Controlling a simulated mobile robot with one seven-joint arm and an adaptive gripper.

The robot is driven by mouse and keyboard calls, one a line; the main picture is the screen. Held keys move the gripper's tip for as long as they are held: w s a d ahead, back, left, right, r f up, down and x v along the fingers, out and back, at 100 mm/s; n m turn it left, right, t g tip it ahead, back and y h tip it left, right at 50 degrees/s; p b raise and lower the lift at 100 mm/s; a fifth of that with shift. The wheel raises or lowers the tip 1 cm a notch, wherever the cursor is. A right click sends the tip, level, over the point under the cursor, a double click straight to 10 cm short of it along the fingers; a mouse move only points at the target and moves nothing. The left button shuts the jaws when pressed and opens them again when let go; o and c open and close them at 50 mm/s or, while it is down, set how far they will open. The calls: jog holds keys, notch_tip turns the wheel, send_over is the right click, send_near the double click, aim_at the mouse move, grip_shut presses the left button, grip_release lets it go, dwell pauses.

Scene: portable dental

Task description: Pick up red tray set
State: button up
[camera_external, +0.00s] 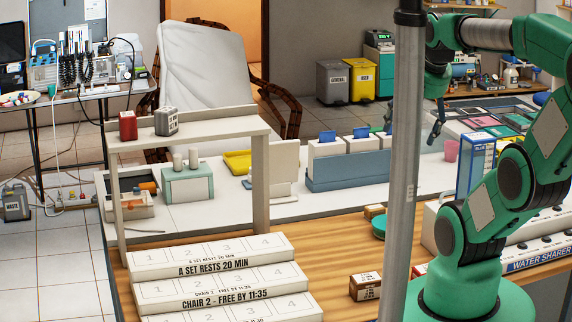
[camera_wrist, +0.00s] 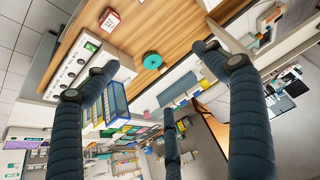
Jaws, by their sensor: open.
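In the external view, a flat reddish-pink tray-like piece (camera_external: 480,122) lies among green and dark ones on the right part of the white counter. I cannot tell for sure that it is the red tray set. A small red block (camera_external: 128,126) also stands on the raised shelf at left. The coloured pieces look small and unclear there.
A grey vertical pole (camera_external: 402,160) crosses the external view. A tall blue box (camera_external: 475,160) and a pink cup (camera_external: 451,150) stand near the coloured pieces. Blue-white bins (camera_external: 345,165) line the counter's middle.

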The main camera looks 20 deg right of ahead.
jog(key=g, duration=0.2)
send_over(418, 271)
jog(key=w+a, duration=0.1)
jog(key=a, duration=0.2)
notch_tip(418, 271, down, 16)
jog(key=s+d+f+g, duration=0.1)
jog(key=d+f, duration=0.2)
jog(key=f, duration=0.5)
jog(key=s+d+f, duration=0.1)
jog(key=d+f, duration=0.2)
jog(key=f, duration=0.6)
jog(key=shift+s+d+g+p, duration=0.2)
jog(key=shift+d+g+p, duration=0.1)
jog(key=shift+g, duration=0.1)
jog(key=shift+w+f+b, duration=0.2)
jog(key=shift+f+b, duration=0.25)
jog(key=shift+f, duration=0.95)
jog(key=shift+w+f+b, duration=0.25)
jog(key=shift+f+b, duration=0.15)
jog(key=shift+f, duration=0.95)
jog(key=shift+w+f+b, duration=0.2)
jog(key=shift+f+b, duration=0.25)
jog(key=shift+f, duration=0.95)
jog(key=shift+f, duration=0.1)
